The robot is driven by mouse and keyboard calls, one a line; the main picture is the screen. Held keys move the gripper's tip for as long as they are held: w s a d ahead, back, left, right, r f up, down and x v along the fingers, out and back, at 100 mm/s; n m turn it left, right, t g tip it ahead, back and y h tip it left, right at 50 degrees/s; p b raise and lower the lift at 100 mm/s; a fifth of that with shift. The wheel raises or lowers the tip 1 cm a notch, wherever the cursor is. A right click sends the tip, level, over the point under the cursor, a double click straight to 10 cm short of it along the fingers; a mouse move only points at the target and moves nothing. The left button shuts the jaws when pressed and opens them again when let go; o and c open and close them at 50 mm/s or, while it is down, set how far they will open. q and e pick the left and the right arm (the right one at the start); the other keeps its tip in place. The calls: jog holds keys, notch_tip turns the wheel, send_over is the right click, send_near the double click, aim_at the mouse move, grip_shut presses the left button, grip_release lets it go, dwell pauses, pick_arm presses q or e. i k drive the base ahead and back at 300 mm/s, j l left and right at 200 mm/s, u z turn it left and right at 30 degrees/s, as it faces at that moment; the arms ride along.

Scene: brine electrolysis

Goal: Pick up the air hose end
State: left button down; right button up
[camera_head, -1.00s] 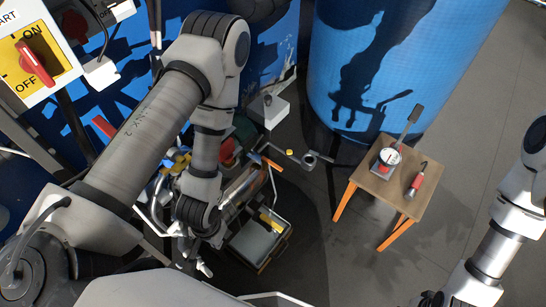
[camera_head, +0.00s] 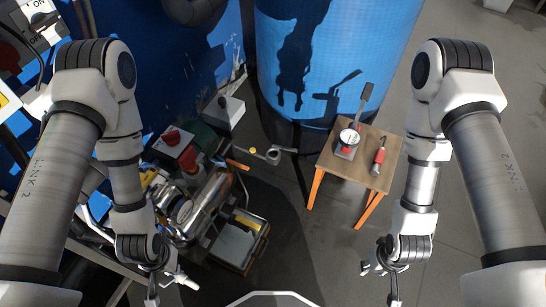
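I cannot pick out the air hose end for certain. A red hand-held piece with a dark tip (camera_head: 379,156) lies on the small wooden table (camera_head: 345,171); I cannot tell whether a hose is joined to it. A short orange piece (camera_head: 238,164) shows beside the machinery to the left. My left gripper (camera_head: 168,287) hangs at the lower left, in front of the machinery, with its fingers apart and nothing seen between them. My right gripper (camera_head: 380,284) hangs below the table in the picture, fingers apart and empty, away from the red piece.
A big blue tank (camera_head: 300,60) stands behind. Silver machinery (camera_head: 205,205) and a tray with grey and yellow contents (camera_head: 262,226) sit at left. The floor right of the table is clear.

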aim_at(379, 158)
jog(key=i+l+u, duration=0.2)
jog(key=l, duration=0.55)
jog(key=l+u, duration=0.2)
jog(key=l, duration=0.55)
jog(key=i+l+u, duration=0.3)
jog(key=l, duration=1.1)
jog(key=k+l+u, duration=0.1)
jog(key=l+u, duration=0.2)
jog(key=l, duration=1.05)
